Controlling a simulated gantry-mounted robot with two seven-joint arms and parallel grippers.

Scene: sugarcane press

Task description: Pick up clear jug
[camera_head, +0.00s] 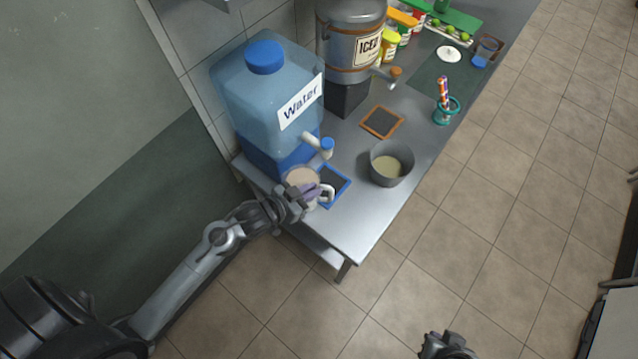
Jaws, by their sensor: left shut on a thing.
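The clear jug (301,177) is a pale, round vessel with a beige inside and a light handle on its right. It is at the front left of the steel table, by the water dispenser's tap. My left gripper (305,197) is shut on the jug at its near side, and its fingers hide part of the wall. I cannot tell whether the jug's base touches the table. My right gripper (446,345) shows only in part at the bottom edge, over the floor, away from the table; its fingers are unclear.
A blue water dispenser (265,105) stands behind the jug, with a blue-rimmed mat (341,190) beside it. A grey pot (391,163) with pale contents is to the right. An iced drink dispenser (350,40) stands farther back. The table's front corner (350,240) is bare.

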